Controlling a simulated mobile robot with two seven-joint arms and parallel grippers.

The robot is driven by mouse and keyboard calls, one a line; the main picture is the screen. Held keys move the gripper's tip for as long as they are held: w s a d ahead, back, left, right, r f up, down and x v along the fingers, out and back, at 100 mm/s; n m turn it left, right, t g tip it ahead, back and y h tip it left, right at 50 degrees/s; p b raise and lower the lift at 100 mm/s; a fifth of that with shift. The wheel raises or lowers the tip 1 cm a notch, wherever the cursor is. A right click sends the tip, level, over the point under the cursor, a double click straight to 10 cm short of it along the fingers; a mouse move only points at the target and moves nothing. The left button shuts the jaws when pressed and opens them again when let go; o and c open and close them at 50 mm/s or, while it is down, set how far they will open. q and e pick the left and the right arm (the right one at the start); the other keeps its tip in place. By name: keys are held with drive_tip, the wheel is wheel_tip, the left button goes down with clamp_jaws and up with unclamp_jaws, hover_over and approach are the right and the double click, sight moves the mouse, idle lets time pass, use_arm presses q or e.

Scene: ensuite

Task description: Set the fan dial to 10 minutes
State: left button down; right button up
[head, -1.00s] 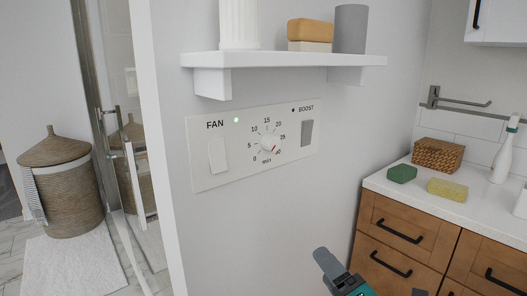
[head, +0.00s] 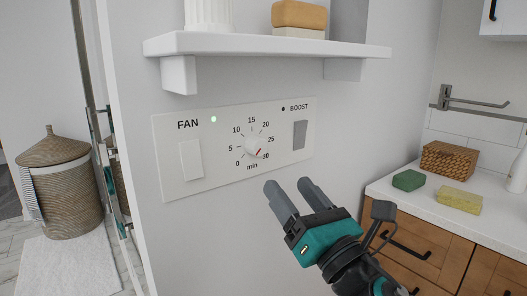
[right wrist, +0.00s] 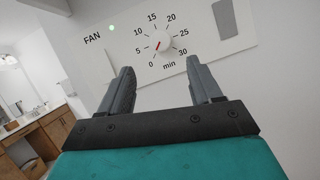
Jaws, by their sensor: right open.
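The fan dial (head: 254,147) is a small round white knob with a red mark, on a white wall panel (head: 218,172) numbered 0 to 30 minutes. In the right wrist view the dial (right wrist: 161,42) has its red mark slanting to the lower left, near 0 to 5. My left gripper is out of view.
A white shelf (head: 265,46) with a bracket at each end overhangs the panel. A white switch (head: 190,160) is left of the dial, a grey boost switch (head: 300,134) right. A counter (head: 408,196) with sponges and a basket stands at the right.

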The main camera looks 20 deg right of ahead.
sight(261, 150)
drive_tip(key=p+x, duration=0.1)
drive_tip(key=x, duration=0.9)
drive_tip(key=shift+w, duration=0.1)
drive_tip(key=c, duration=1)
